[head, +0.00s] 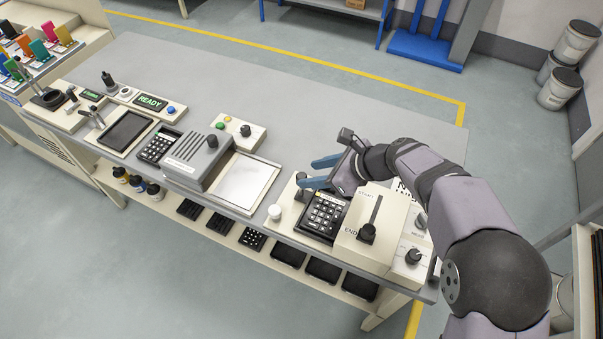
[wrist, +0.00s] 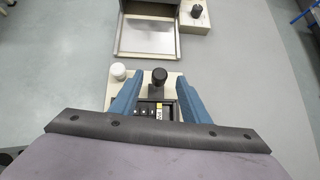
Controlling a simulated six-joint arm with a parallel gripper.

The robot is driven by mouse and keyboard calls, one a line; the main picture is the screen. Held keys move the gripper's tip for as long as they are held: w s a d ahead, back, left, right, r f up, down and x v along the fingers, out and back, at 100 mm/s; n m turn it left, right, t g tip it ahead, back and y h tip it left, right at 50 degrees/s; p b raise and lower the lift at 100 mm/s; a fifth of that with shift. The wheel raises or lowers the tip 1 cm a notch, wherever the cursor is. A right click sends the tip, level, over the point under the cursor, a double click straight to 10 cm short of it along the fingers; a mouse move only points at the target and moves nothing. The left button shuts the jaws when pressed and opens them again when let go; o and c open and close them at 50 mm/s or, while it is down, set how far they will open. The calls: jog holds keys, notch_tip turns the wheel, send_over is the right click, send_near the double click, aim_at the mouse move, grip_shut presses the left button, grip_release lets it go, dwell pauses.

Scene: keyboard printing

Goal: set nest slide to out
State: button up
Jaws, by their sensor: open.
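A black-topped knob (head: 301,184) stands on a short post on the cream base behind the black keypad (head: 324,214). I cannot read a label on it, so I cannot confirm that it is the nest slide. In the wrist view the knob (wrist: 159,76) shows between my two blue fingertips, with a dark slot under it. My gripper (head: 318,172) is open, with its fingers spread to either side of the knob and apart from it. Part of the keypad (wrist: 152,107) shows below the knob in the wrist view; the rest is hidden by the gripper body.
A white round button (head: 274,211) sits left of the keypad. A cream box (head: 355,245) with a lever marked START and END stands close on the right. A silver plate (head: 243,182) and a grey press (head: 200,160) lie farther left. The table's back strip is clear.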

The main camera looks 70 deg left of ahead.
aim_at(301, 176)
jog(key=shift+p+x, duration=0.65)
jog(key=shift+x, duration=2.05)
grip_shut()
